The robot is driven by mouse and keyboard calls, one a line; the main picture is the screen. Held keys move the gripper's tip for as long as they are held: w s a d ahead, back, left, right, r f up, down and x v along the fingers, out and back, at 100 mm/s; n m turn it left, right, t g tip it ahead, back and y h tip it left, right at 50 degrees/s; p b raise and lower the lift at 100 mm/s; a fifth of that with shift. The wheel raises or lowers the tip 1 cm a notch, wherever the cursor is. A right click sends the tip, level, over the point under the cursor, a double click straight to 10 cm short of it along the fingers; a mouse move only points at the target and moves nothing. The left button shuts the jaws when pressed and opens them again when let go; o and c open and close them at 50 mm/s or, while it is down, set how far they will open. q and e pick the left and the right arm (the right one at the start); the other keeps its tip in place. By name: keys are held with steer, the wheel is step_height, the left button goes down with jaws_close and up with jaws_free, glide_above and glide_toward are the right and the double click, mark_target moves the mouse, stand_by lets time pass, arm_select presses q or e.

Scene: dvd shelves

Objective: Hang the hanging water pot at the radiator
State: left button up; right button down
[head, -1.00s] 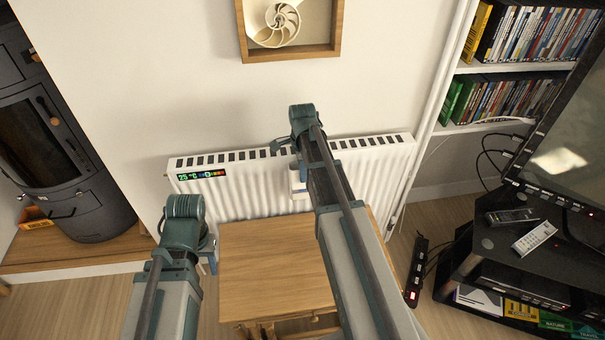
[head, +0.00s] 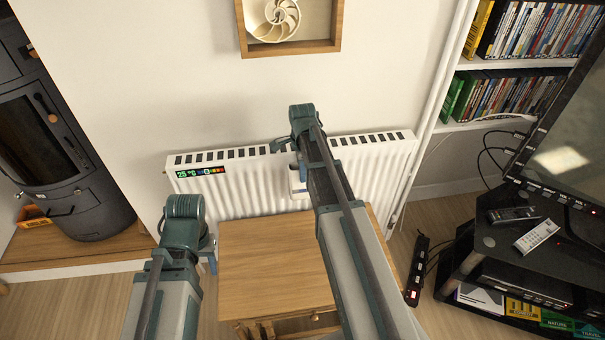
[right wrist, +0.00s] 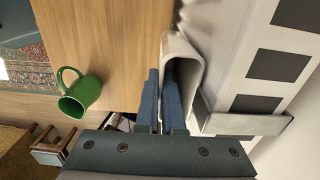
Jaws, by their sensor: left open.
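The white hanging water pot (head: 299,184) is at the front face of the white radiator (head: 250,195), partly hidden by my right arm. In the right wrist view the pot (right wrist: 188,50) shows its open rim close beside the radiator (right wrist: 265,65). A grey metal hook (right wrist: 245,123) reaches from the pot's side across the radiator's top. My right gripper (right wrist: 164,82) has its blue fingers on either side of the pot's near wall, shut on it. My left gripper (head: 211,260) is open, low left of the radiator, mostly hidden by its wrist.
A black stove (head: 60,150) is at left. A TV stand (head: 500,250) and power strip (head: 418,270) are at right.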

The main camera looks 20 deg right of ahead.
steer(key=c, duration=1)
jaws_free()
steer(key=shift+o, duration=0.2)
step_height(320, 180, up, 14)
steer(key=p, duration=1.4)
steer(key=shift+f, duration=0.1)
steer(key=s+a+r+n+p, duration=0.1)
steer(key=s+a+n, duration=0.8)
steer(key=a+n, duration=0.2)
steer(key=s+a+r+n+h+p, duration=0.1)
steer(key=s+a+r+n+p, duration=0.1)
steer(key=s+a+n, duration=0.8)
steer(key=a+n, duration=0.2)
steer(key=n, duration=0.1)
steer(key=shift+s+a+n, duration=0.2)
steer(key=shift+a+n, duration=0.05)
steer(key=shift+n, duration=0.05)
